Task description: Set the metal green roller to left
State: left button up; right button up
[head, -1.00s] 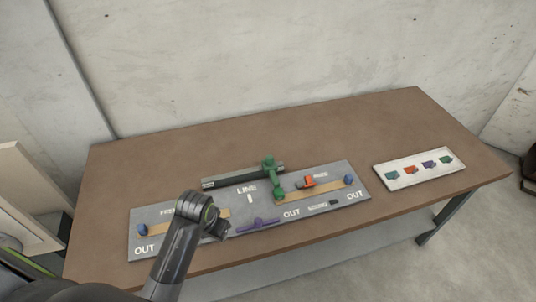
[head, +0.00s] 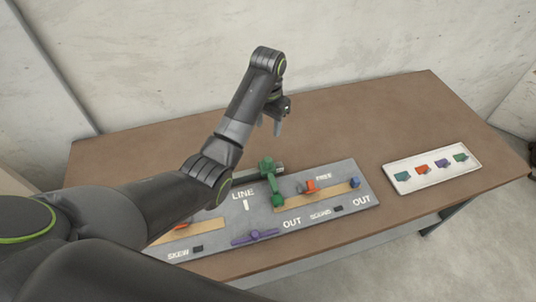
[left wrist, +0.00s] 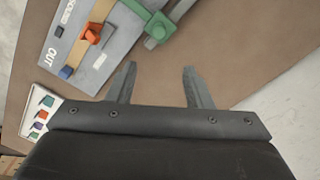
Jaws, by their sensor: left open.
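The green roller (head: 267,167) stands on the grey panel (head: 345,170), at the right end of a dark bar that my left arm mostly hides in the head view. A green arm runs from it down to a lower green knob (head: 278,200). In the left wrist view the green roller (left wrist: 158,27) is at the top, beyond my fingertips. My left gripper (head: 277,125) is open and empty, above the table behind the panel; its two fingers (left wrist: 158,75) are spread and apart from the roller. My right gripper is not in view.
An orange piece (head: 311,187) and a blue block (head: 354,182) sit on the right tan strip. A purple lever (head: 255,237) is at the panel's front. A white tray (head: 400,188) of several coloured pieces lies right. The table's back right is clear.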

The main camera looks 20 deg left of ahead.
pick_arm(q)
notch_tip(320, 180, down, 3)
jog(key=s+b, duration=0.1)
jog(key=b, duration=0.2)
send_over(268, 158)
notch_tip(268, 158, down, 6)
jog(key=shift+s+r, duration=0.1)
notch_tip(268, 158, down, 4)
jog(key=shift+s+r, duration=0.15)
jog(key=shift+r, duration=0.1)
notch_tip(268, 158, down, 4)
jog(key=shift+r, duration=0.25)
jog(key=shift+f, duration=0.45)
grip_shut()
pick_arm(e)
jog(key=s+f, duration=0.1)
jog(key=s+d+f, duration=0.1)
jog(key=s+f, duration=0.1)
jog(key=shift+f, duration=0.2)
